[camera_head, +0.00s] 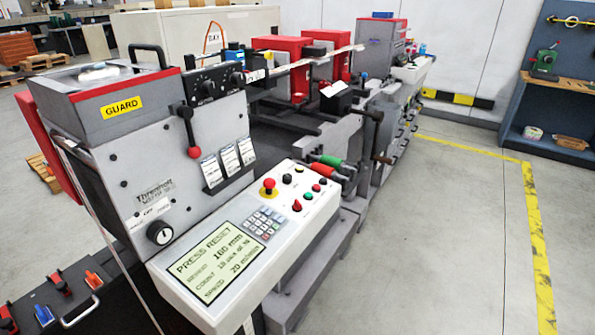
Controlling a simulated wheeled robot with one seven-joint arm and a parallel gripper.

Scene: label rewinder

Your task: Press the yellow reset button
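The control panel (284,212) slopes at the front of the grey label rewinder, in the middle of the head view. A red mushroom button (269,185) on a yellow base stands at the panel's upper left. Several small round controls sit to its right, including a black button (287,178) and a red knob (297,205). I cannot make out a separate yellow reset button among them. A keypad (263,221) lies below, beside a lit display (214,262) reading "PRESS RESET". My gripper is not in view.
A black lever with a red ball (193,152) hangs on the machine's front, left of the panel. Red and green handles (327,165) stick out beyond the panel. Open grey floor (440,240) with a yellow line lies to the right; a blue workbench (550,115) stands at far right.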

